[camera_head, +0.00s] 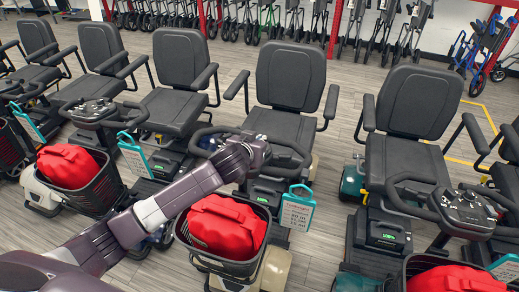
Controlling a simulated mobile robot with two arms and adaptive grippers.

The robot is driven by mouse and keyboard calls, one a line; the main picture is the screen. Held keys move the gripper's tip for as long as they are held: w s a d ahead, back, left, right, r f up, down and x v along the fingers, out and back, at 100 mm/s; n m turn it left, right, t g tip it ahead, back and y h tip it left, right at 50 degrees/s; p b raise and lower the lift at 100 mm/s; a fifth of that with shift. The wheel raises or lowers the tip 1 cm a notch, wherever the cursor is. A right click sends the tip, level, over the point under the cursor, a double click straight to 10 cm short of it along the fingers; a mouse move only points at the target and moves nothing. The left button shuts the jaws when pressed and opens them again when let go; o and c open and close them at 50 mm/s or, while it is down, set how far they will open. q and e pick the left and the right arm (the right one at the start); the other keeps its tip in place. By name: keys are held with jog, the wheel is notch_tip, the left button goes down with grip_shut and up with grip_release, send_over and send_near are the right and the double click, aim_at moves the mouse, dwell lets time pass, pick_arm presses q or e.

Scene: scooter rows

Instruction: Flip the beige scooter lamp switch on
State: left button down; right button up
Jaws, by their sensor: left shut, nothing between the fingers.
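The middle scooter has beige body panels (275,268), a black seat (290,80) and a front basket (262,210) holding a red bag (228,226). My left arm reaches across from the lower left. My left gripper (258,152) is over this scooter's handlebar console, behind the basket, and is shut with nothing in it. It hides most of the console, and I cannot make out the lamp switch. I cannot tell whether the gripper touches the console. My right gripper is not in view.
Another scooter with pale panels (42,192) and a red bag (68,166) stands at the left. A teal scooter (352,182) with a black console (468,208) stands at the right. Teal tags (297,208) hang by the scooters. Folded walkers line the back. Floor shows between the scooters.

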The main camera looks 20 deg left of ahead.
pick_arm(q)
jog(key=f, duration=0.3)
jog(key=shift+s+f+p, duration=0.35)
jog(key=shift+p, duration=0.05)
jog(key=shift+f, duration=0.2)
jog(key=shift+s+f, duration=0.2)
jog(key=shift+f, duration=0.2)
jog(key=shift+r, duration=0.1)
jog(key=shift+r+p, duration=0.75)
jog(key=shift+r, duration=0.1)
